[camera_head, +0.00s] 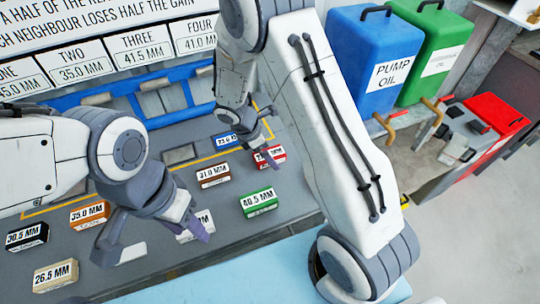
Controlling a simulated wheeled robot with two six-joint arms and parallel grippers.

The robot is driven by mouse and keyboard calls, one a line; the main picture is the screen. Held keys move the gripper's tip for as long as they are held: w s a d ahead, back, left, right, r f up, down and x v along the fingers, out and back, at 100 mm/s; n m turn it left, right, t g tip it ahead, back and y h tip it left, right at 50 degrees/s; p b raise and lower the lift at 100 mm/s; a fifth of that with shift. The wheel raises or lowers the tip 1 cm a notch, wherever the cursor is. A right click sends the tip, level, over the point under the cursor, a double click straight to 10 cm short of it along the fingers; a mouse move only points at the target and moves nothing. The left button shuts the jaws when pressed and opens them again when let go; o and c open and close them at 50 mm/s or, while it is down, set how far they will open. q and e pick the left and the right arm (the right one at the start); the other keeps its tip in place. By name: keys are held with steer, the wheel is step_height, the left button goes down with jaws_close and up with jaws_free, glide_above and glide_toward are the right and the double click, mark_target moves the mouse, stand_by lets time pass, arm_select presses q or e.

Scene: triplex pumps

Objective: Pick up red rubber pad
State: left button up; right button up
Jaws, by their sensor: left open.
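The red block (277,152), which looks like the red rubber pad, lies on the grey bench top right of centre. Its label is partly covered by my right gripper (258,138), whose dark finger hangs in front of it. I cannot tell whether the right gripper touches it or how wide its jaws are. My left gripper (155,240) is open over the front of the bench, left of and nearer than the red block. Its fingers are spread, with nothing visibly held between them.
Labelled blocks lie around: green (259,201), brown (213,175), blue (227,140), orange (90,214), black (27,236), tan (55,275) and a part-hidden white one (203,220). Blue (375,50) and green (435,50) oil tanks stand right. My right arm crosses the middle.

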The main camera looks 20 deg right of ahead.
jaws_close()
steer(key=shift+r, duration=0.1)
